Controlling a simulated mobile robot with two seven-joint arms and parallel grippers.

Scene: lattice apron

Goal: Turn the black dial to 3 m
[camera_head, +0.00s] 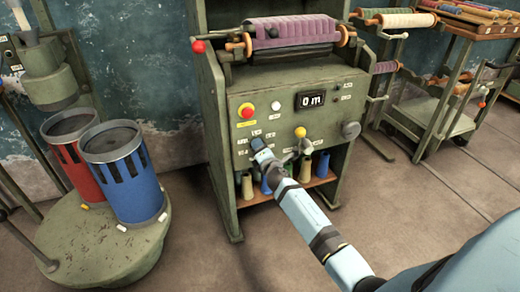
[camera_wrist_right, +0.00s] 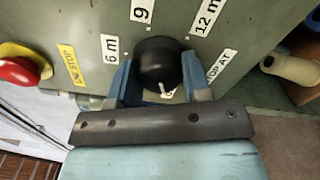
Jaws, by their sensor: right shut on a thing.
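The black dial (camera_wrist_right: 158,62) sits on the green machine panel in the right wrist view. Labels around it read 6 m, 9 and 12 m, and one at its right is partly covered. A white mark on the dial's rim points down in that view, toward a label mostly hidden by my gripper. My right gripper (camera_wrist_right: 157,78) is shut on the dial, one blue finger on each side. In the head view my right gripper (camera_head: 261,150) reaches the panel's lower left and hides the dial. The display (camera_head: 311,99) reads 0 m. My left gripper is not in view.
Yarn cones (camera_head: 305,168) stand on the shelf below. Red and blue cans (camera_head: 125,170) stand at left.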

